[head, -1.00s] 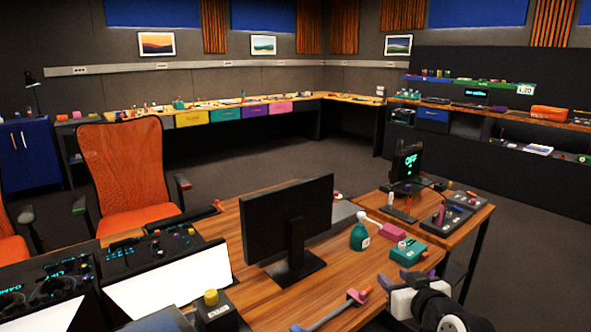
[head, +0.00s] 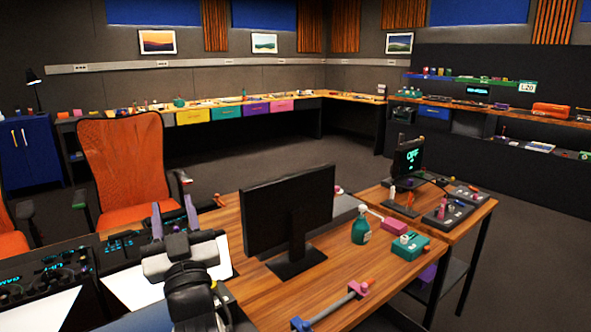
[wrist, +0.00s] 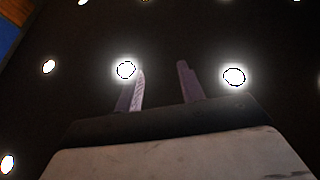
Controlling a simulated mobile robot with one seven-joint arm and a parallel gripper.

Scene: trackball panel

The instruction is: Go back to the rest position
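My gripper (head: 174,217) is in the lower left of the head view, raised above the control panels and left of the black monitor. Its two purple fingers point up and stand apart with nothing between them. In the wrist view my gripper (wrist: 158,88) also shows open and empty, with its fingers against a dark ceiling with bright round lamps. The trackball panel cannot be made out for certain; my arm hides part of the panels (head: 45,275) on the desk.
A black monitor (head: 290,215) stands on the wooden desk (head: 325,262) right of my gripper. An orange chair (head: 125,165) stands behind the panels.

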